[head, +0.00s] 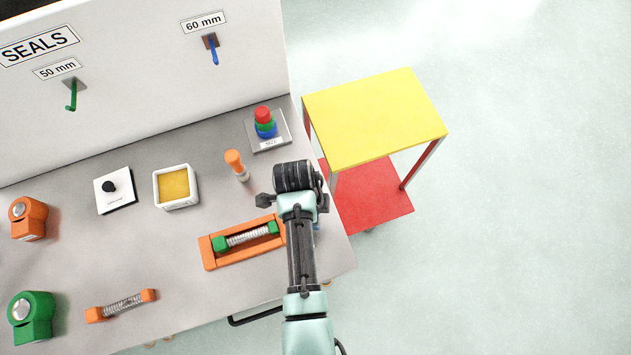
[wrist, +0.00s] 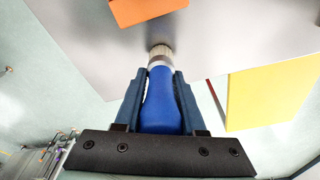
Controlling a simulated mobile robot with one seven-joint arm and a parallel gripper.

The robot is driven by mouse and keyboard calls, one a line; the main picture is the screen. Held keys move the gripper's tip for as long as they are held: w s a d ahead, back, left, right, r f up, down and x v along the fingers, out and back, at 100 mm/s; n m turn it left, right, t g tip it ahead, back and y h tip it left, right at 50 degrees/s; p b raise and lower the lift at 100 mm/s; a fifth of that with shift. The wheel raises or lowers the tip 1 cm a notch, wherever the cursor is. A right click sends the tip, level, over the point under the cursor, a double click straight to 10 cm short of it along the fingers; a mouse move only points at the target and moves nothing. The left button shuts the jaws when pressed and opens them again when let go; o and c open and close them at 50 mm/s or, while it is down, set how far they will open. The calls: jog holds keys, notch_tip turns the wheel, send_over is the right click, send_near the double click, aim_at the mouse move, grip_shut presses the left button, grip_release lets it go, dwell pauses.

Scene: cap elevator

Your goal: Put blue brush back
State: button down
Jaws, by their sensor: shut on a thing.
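The blue brush (wrist: 160,100) is between the two fingers of my gripper (wrist: 161,78) in the wrist view. Its thick blue handle is toward the wrist, and its pale ferrule and bristles point away over the grey table top. Whether the bristles touch the table is unclear. My gripper is shut on the handle. In the head view my own arm hides the brush and the fingers, near the table's right edge. An orange-handled brush (head: 236,164) stands upright on the table, left of my wrist.
An orange tray (head: 208,255) holding a green-ended spring lies close left of my arm. A white container (head: 157,190) with yellow contents and a button stack (head: 264,120) stand farther back. A yellow-topped cart (head: 375,115) is right of the table (head: 190,285). Open floor lies beyond.

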jog(key=shift+f, duration=0.1)
jog(key=c, duration=0.5)
grip_release()
